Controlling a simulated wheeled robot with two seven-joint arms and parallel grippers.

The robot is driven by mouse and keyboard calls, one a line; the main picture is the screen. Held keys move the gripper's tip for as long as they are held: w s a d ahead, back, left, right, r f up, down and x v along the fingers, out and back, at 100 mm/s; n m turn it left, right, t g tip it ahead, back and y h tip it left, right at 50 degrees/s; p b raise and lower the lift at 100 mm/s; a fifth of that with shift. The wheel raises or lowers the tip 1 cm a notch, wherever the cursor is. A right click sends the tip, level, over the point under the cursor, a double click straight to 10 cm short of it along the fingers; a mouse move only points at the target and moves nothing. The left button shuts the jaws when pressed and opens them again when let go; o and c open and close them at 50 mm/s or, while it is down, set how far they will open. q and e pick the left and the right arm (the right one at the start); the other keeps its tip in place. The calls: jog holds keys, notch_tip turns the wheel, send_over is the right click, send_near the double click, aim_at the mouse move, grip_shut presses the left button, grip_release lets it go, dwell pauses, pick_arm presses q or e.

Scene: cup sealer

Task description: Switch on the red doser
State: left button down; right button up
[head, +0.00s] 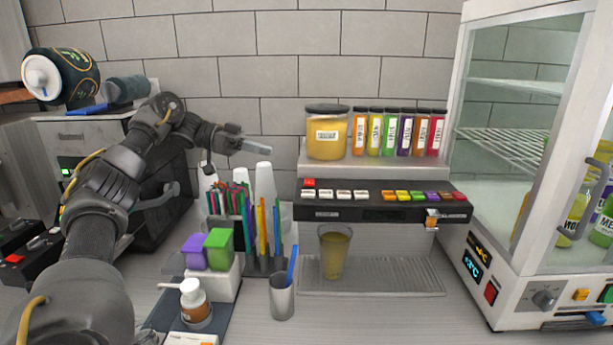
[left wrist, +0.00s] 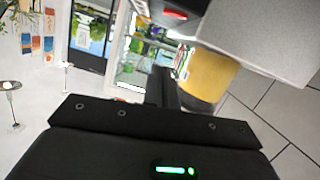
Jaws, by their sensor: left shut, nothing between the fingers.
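The dispenser (head: 350,213) has a dark front panel with a row of small buttons. A red button (head: 459,197) is at the right end of the coloured row, and another red button (head: 309,183) is at the panel's upper left. A red canister (head: 436,135) stands at the right end of the canister row on top. My left gripper (head: 268,149) is shut and empty, raised left of the big yellow jar (head: 327,136) and apart from the panel. The jar also shows in the left wrist view (left wrist: 210,76). My right gripper is not in view.
A cup of yellowish liquid (head: 335,254) stands on the drip tray (head: 400,278) under the panel. Straws (head: 232,198) and white cups (head: 264,182) stand below my left gripper. A glass-doored fridge (head: 520,130) bounds the right side. The air before the panel is clear.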

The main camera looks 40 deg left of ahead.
pick_arm(q)
jog(key=shift+d, duration=0.1)
jog(key=b, duration=0.4)
send_over(300, 186)
jog(key=a, duration=0.1)
notch_tip(300, 186, down, 2)
jog(key=shift+w+f, duration=0.1)
jog(key=shift+f, duration=0.1)
jog(key=shift+w+d+f, duration=0.1)
jog(key=shift+d+f, duration=0.1)
jog(key=shift+f, duration=0.3)
jog(key=shift+w+d+f, duration=0.1)
jog(key=shift+d+f, duration=0.1)
jog(key=shift+f, duration=0.3)
jog(key=shift+s+a+f, duration=0.1)
jog(key=shift+s+f, duration=0.15)
jog(key=shift+f, duration=0.65)
jog(key=shift+w+f, duration=0.1)
